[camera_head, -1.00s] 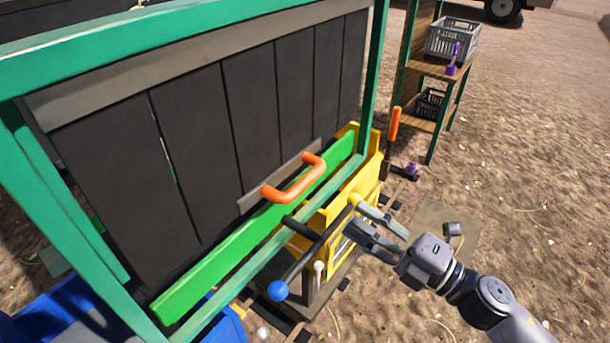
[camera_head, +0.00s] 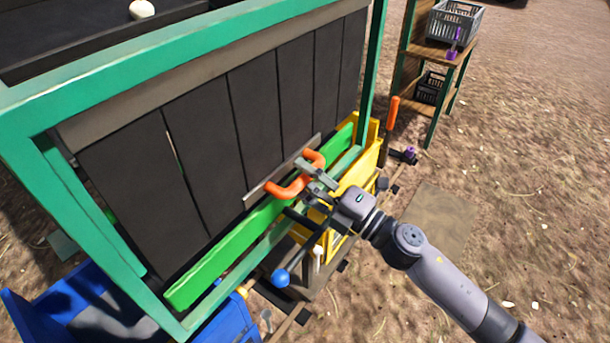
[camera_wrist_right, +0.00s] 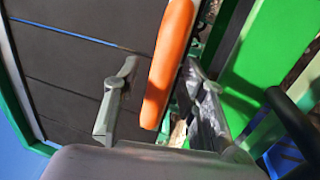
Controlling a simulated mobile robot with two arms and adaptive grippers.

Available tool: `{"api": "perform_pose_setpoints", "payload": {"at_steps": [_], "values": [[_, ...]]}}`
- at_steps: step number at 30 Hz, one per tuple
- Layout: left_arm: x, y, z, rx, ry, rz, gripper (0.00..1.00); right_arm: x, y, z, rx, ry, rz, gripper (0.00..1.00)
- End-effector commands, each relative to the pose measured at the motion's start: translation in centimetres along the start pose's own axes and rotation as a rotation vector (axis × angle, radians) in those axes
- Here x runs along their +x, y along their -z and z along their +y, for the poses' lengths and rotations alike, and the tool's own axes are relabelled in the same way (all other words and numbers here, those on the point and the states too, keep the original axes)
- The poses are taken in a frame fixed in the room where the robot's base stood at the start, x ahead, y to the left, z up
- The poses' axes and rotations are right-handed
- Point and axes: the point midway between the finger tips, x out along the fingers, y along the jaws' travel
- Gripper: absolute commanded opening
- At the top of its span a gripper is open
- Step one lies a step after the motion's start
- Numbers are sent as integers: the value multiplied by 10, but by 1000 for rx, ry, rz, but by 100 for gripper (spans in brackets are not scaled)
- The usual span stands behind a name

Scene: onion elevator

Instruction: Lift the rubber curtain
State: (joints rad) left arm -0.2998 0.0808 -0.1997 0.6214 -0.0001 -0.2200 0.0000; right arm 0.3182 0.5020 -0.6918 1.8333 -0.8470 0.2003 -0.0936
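The rubber curtain (camera_head: 205,130) is a row of dark hanging strips in a green frame. An orange handle (camera_head: 291,187) is fixed on a grey bar (camera_head: 258,190) at its lower edge. My right gripper (camera_head: 312,172) is at the right part of this handle. In the right wrist view the orange handle (camera_wrist_right: 170,55) lies between the two open fingers of my right gripper (camera_wrist_right: 160,100), apart from the left finger; contact with the right finger is unclear. The curtain strips (camera_wrist_right: 75,70) show behind. My left gripper is not in view.
A bright green bar (camera_head: 230,250) runs along the curtain's bottom. A lever with a blue ball (camera_head: 280,278) juts out below the handle. A yellow crate (camera_head: 368,160) stands at the right and a blue bin (camera_head: 225,320) at lower left. A shelf (camera_head: 428,58) stands behind.

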Motion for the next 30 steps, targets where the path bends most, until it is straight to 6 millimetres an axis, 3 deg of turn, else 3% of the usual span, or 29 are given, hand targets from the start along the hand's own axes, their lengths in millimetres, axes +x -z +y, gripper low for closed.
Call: {"api": "perform_pose_setpoints", "payload": {"at_steps": [2, 19, 30], "values": [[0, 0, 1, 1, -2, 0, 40, 0, 0, 0, 0, 0, 0, 37], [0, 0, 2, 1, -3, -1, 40, 0, 0, 0, 1, 0, 0, 0], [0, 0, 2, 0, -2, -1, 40, -1, 0, 0, 1, 0, 0, 0]]}}
